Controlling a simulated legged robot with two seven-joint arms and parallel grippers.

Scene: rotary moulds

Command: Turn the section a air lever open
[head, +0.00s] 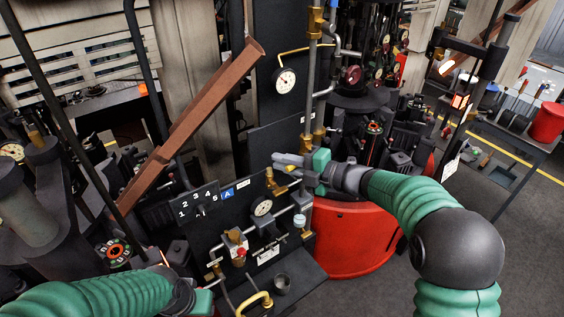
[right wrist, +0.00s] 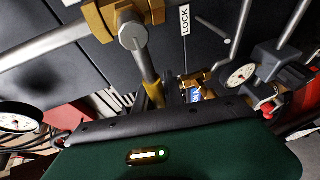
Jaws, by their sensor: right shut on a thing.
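In the head view my right gripper (head: 287,163) is at the upper right of the black section A panel (head: 240,222), beside a brass valve (head: 271,181). In the right wrist view the brass valve (right wrist: 125,18) shows large, and a metal lever (right wrist: 152,88) with a yellow grip runs from it down behind the dark edge of my gripper body. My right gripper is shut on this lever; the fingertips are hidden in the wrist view. My left gripper (head: 203,301) is at the bottom edge of the head view, and its jaws are not clear.
A blue "A" sign (head: 227,194) and number plate (head: 197,202) stand at the panel's upper left. A gauge (head: 262,207), pipes and a yellow handle (head: 255,303) are below. A red drum (head: 352,238) stands close right. A brown beam (head: 192,120) slants across the left.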

